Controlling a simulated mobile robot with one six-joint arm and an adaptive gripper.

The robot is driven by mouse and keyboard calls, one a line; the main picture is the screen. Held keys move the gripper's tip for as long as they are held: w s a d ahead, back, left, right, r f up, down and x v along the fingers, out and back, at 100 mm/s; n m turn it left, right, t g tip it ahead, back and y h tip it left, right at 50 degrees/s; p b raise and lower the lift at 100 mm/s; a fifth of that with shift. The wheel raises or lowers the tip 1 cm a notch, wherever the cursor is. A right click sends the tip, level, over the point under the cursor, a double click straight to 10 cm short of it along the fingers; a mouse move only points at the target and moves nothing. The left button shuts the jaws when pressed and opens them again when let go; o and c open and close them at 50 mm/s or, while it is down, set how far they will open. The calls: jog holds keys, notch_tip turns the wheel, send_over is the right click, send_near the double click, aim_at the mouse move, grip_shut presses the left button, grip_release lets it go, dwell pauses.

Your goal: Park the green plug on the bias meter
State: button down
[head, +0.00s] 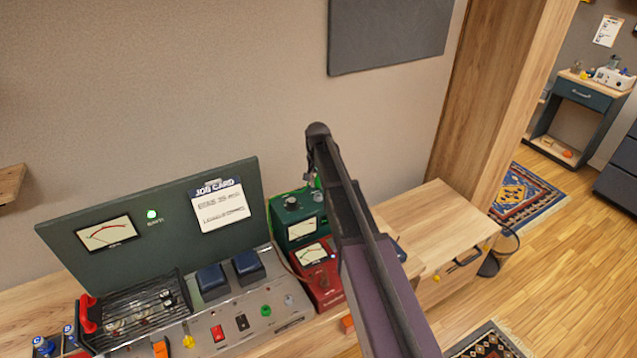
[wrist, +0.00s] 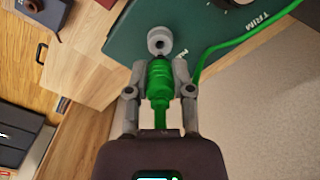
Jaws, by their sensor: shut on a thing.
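My gripper (wrist: 159,92) is shut on the green plug (wrist: 159,78), with one grey finger on each side of its ribbed body. A grey ring (wrist: 160,41) lies just beyond the plug's far end; I cannot tell whether they touch. Behind is the dark green face of a meter box marked TRIM (wrist: 125,28). In the head view this green meter box (head: 300,230) stands behind a red meter box (head: 318,280), and my gripper (head: 313,180) is above its right side, partly hidden by my arm. No bias label is readable.
A green cable (wrist: 240,45) runs past the gripper on the right. The amplifier panel (head: 235,325) has switches and a green socket (head: 266,310). A job card (head: 220,205) hangs on its upright back. A wooden cabinet (head: 440,225) stands at the right.

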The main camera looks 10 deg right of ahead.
aim_at(318, 189)
jog(key=shift+f+b, duration=1.7)
dwell(2.0)
jog(key=shift+c, duration=2.1)
grip_release()
jog(key=shift+s, duration=0.15)
jog(key=s+n, duration=0.5)
jog(key=s, duration=2.3)
jog(key=shift+s+d, duration=0.25)
